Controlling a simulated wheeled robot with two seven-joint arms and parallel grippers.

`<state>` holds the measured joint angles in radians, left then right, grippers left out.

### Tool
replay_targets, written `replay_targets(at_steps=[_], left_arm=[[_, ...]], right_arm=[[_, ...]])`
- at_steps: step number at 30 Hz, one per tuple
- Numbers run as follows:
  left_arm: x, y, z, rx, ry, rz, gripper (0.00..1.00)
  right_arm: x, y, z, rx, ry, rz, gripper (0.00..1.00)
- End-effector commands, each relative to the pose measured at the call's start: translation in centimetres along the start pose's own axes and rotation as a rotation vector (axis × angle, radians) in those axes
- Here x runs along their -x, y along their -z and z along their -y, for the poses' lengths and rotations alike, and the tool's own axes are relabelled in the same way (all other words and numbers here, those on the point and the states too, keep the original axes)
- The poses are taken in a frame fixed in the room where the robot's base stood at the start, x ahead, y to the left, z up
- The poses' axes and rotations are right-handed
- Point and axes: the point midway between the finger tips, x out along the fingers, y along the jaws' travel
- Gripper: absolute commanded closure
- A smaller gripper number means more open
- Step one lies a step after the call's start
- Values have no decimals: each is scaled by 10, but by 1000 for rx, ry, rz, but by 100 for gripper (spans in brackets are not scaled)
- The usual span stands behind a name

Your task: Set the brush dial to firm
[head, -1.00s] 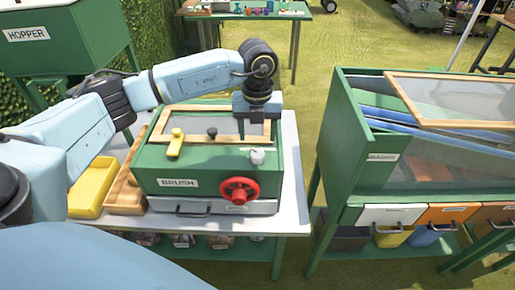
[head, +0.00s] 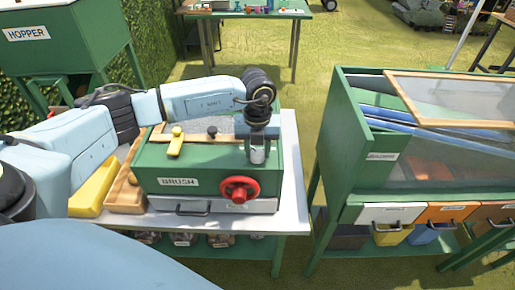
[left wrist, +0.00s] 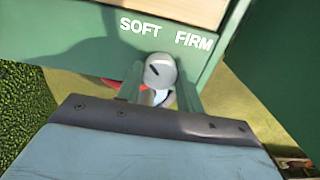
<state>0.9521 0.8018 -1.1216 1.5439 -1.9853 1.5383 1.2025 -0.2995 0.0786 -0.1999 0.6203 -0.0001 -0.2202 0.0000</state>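The green brush box (head: 215,159), labelled BRUSH, stands on the white-topped table. Its pale round dial (left wrist: 160,70) shows in the left wrist view below the words SOFT and FIRM. A dark mark on the dial lies to the upper left of its middle, on the SOFT side. In the head view my gripper hides the dial. My left gripper (head: 258,152) points down over the box's front right top. Its fingers (left wrist: 160,88) are apart, one on each side of the dial; contact is not clear. My right gripper is not in view.
A red handwheel (head: 239,189) and a drawer (head: 190,207) are on the box's front. A yellow lever (head: 175,142) and a dark knob (head: 212,132) sit on its top. A yellow tray (head: 93,188) is at left. A green cabinet (head: 340,130) stands right, across a gap.

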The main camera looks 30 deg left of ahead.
Motion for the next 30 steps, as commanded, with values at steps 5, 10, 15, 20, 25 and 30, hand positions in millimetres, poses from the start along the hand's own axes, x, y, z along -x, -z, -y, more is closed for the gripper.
replay_targets(at_steps=[5,10,15,20,25,30], left_arm=[[0,0,0,0,1,0,86],[0,0,0,-18,1,0,86],[0,0,0,-78,0,1,86],[-1,0,0,-185,0,1,86],[-1,-1,0,-336,1,2,86],[-1,-1,0,-498,0,2,86]], right_arm=[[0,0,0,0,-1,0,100],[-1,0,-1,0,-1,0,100],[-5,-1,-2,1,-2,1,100],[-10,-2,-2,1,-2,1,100],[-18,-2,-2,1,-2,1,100],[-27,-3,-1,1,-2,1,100]])
